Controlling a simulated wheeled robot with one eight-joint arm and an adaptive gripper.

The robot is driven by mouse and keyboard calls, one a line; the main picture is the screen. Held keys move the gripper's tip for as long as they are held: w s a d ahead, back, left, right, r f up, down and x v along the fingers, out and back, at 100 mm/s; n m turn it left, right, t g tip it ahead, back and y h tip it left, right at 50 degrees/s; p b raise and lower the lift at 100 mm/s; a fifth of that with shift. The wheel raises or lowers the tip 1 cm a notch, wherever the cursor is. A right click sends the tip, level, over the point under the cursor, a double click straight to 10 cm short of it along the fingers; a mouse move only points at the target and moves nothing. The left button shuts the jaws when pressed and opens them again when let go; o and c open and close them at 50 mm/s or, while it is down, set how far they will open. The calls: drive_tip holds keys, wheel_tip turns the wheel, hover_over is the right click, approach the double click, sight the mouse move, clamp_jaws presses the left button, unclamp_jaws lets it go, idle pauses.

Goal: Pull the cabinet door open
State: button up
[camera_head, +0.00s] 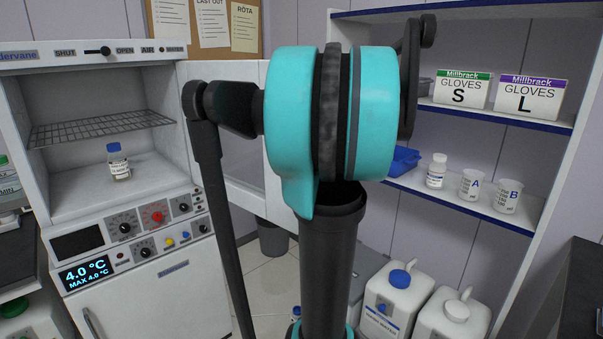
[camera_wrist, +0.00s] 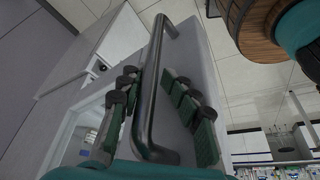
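The white cabinet (camera_head: 28,110) stands at the left in the head view, with its upper chamber uncovered. Its door (camera_head: 243,160), a white panel with a window, stands swung out at the chamber's right side, partly hidden behind my arm. In the wrist view a dark metal bar handle (camera_wrist: 149,100) runs along the white door panel (camera_wrist: 200,62). My gripper (camera_wrist: 155,90) is open, with green-padded fingers on both sides of the handle and visible gaps to it. The gripper is hidden behind my arm in the head view.
A wire rack (camera_head: 100,128) and a blue-capped bottle (camera_head: 118,162) are inside the chamber. A shelf unit (camera_head: 540,125) with glove boxes and cups stands at the right. White canisters (camera_head: 395,298) and a grey bin (camera_head: 272,238) stand on the floor.

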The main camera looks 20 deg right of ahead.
drive_tip(key=shift+s+d, duration=0.1)
drive_tip(key=v, duration=1.2)
